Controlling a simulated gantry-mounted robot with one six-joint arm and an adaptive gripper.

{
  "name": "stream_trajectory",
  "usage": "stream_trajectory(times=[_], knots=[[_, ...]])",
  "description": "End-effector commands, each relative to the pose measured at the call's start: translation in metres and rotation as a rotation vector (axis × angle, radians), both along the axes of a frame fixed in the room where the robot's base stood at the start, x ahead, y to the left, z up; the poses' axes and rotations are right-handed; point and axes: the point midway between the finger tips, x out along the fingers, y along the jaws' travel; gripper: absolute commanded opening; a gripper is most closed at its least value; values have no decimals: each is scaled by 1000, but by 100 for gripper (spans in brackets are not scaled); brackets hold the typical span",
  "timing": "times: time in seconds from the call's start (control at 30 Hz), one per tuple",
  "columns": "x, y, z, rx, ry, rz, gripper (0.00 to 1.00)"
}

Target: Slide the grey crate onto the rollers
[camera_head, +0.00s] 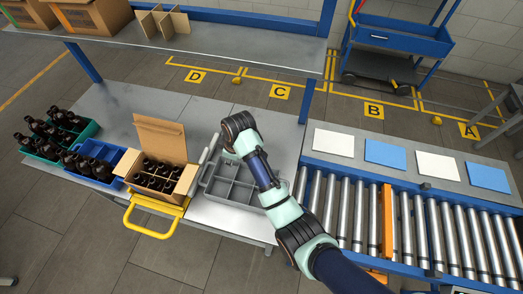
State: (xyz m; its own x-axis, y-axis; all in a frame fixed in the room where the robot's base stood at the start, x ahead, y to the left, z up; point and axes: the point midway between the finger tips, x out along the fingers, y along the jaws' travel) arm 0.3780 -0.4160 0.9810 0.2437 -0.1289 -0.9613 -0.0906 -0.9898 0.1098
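The grey crate (212,183) sits on the metal table, left of the roller conveyor. It is divided into compartments, and the ones I can see look empty. Its right side is partly hidden by my arm. The rollers (345,205) start to the right of the crate, with a gap of bare tabletop between them. My arm reaches in from the bottom right across the crate's right side. The dark end of my arm, where my gripper (240,130) seems to be, is above the crate's far side. I cannot make out the fingers or whether they touch the crate.
An open cardboard box (160,140) of amber bottles stands left of the crate, by a yellow handle (150,229). Blue (97,151) and green (82,135) crates with bottles are further left. An orange bar (387,220) crosses the conveyor. Flat white and blue panels line its far side.

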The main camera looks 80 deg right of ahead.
Motion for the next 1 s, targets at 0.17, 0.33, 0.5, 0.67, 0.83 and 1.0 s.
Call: stream_trajectory(times=[0.17,0.33,0.5,0.67,0.83,1.0], knots=[[-49,-24,-16,92,79,-7,33],[-63,-28,-21,120,99,-4,33],[-63,-28,-21,120,99,-4,33],[-62,-28,-25,120,98,-4,33],[-59,-27,-47,122,100,-3,33],[-55,-28,-76,121,99,-3,33]])
